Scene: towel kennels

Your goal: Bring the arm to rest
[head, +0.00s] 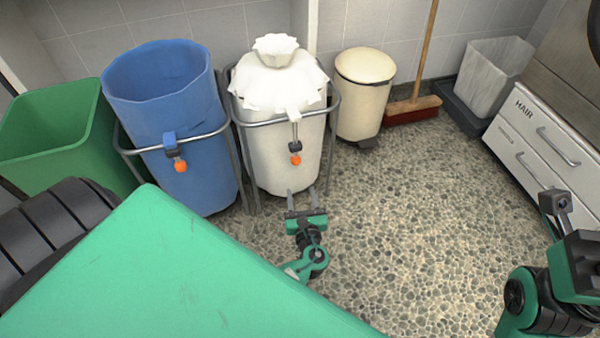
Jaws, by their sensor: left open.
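My left gripper (301,190) is in the middle of the head view, low in front of the white lined bin. Its two grey fingers stand apart with nothing between them, pointing toward the bins. I cannot tell whether the fingertips touch the white bin's stand. My left forearm is mostly hidden behind my own green body panel. Part of my right arm (535,300) shows at the lower right edge, bent near the drawer unit. Its gripper fingers do not show.
A green bin (60,130), a blue lined bin (165,110) and a white lined bin (285,140) stand along the wall. A cream pedal bin (364,95), a broom (412,110), a grey bin (490,80) and white drawers (540,140) stand farther right. The pebbled floor (410,210) is clear.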

